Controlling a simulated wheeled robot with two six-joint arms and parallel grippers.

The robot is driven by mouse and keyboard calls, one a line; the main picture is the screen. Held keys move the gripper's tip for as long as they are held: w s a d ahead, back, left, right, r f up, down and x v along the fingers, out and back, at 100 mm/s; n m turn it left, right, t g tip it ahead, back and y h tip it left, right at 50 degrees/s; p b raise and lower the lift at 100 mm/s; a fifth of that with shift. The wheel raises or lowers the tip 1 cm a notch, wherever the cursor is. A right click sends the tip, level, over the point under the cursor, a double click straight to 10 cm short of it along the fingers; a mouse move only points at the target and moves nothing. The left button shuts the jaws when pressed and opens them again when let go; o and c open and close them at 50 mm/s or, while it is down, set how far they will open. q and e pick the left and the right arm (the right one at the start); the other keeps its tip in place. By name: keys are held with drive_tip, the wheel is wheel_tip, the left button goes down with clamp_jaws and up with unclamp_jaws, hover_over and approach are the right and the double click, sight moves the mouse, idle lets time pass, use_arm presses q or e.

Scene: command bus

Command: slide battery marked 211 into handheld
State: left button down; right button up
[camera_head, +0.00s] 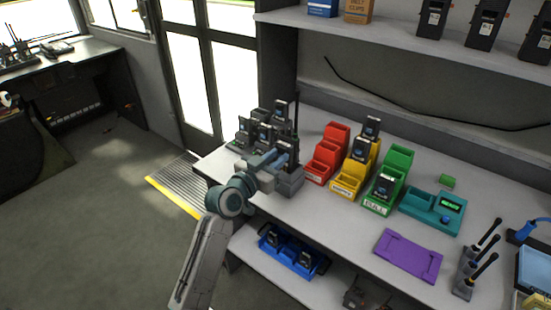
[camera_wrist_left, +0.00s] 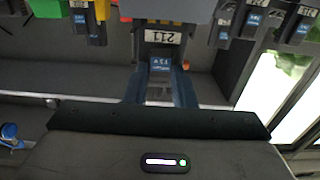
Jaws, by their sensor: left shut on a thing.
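My left gripper (camera_head: 272,167) is at the near left end of the long grey counter, next to a grey stand (camera_head: 290,183). In the left wrist view its two blue-grey fingers (camera_wrist_left: 159,88) are shut on a dark battery with a blue label (camera_wrist_left: 160,64). The number on that label is too small to read surely. Directly beyond the battery is a grey block with a white label (camera_wrist_left: 162,37) that reads 211 upside down. A dark handheld with an antenna (camera_head: 292,140) stands upright just behind the gripper. I cannot tell whether the battery touches the handheld. My right gripper is out of view.
Several dark batteries (camera_head: 262,132) stand in a group left of the gripper. Red (camera_head: 328,152), yellow (camera_head: 350,178) and green (camera_head: 390,183) bins, a teal device (camera_head: 432,210) and a purple tray (camera_head: 408,256) lie to the right. A blue tray (camera_head: 290,255) is on the lower shelf.

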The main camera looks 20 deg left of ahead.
use_arm(q)
drive_tip(key=shift+f, duration=0.25)
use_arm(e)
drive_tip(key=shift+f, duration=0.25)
use_arm(q)
drive_tip(key=c, duration=1.1)
unclamp_jaws()
drive_tip(key=shift+c, duration=0.2)
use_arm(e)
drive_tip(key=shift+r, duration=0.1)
use_arm(q)
drive_tip(key=b+v, duration=0.2)
drive_tip(key=v, duration=0.8)
drive_tip(key=shift+s, duration=0.4)
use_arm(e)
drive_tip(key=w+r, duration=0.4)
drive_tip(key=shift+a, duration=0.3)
use_arm(q)
drive_tip(key=shift+a, duration=0.15)
